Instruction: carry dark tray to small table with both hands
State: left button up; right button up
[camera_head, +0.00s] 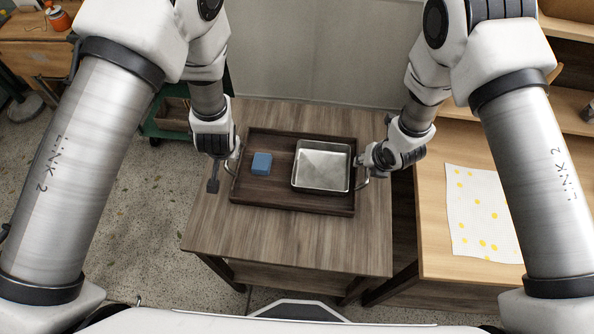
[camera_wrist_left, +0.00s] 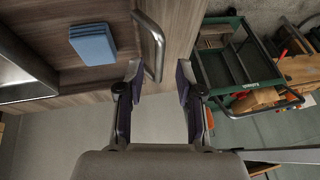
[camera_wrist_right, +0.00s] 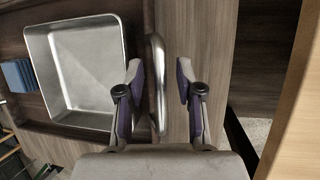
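The dark wooden tray (camera_head: 270,199) lies flat on the grey-brown wooden table (camera_head: 300,252). It holds a blue block (camera_head: 261,163) on its left side and a square metal pan (camera_head: 321,167) on its right side. My left gripper (camera_head: 224,170) is at the tray's left end. In the left wrist view its fingers (camera_wrist_left: 158,82) are apart, with the metal handle (camera_wrist_left: 152,40) between them, nearer one finger. My right gripper (camera_head: 365,172) is at the right end. In the right wrist view its fingers (camera_wrist_right: 159,82) are apart around the other handle (camera_wrist_right: 157,85).
A lighter wooden table (camera_head: 440,245) with a yellow-dotted white cloth (camera_head: 482,215) stands to the right, with a narrow gap between the tables. A green cart (camera_wrist_left: 238,70) stands beyond the left end. Bare tabletop lies in front of the tray.

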pick_arm(q)
jog(key=v, duration=0.2)
jog(key=shift+s+d+r, duration=0.1)
jog(key=shift+s+r, duration=0.05)
jog(key=shift+r, duration=0.1)
pick_arm(e)
jog(key=shift+s+r, duration=0.1)
pick_arm(q)
jog(key=shift+r, duration=0.1)
pick_arm(e)
jog(key=shift+s+d+r, duration=0.1)
jog(key=shift+r, duration=0.2)
jog(key=v, duration=1.1)
jog(key=shift+s, duration=0.1)
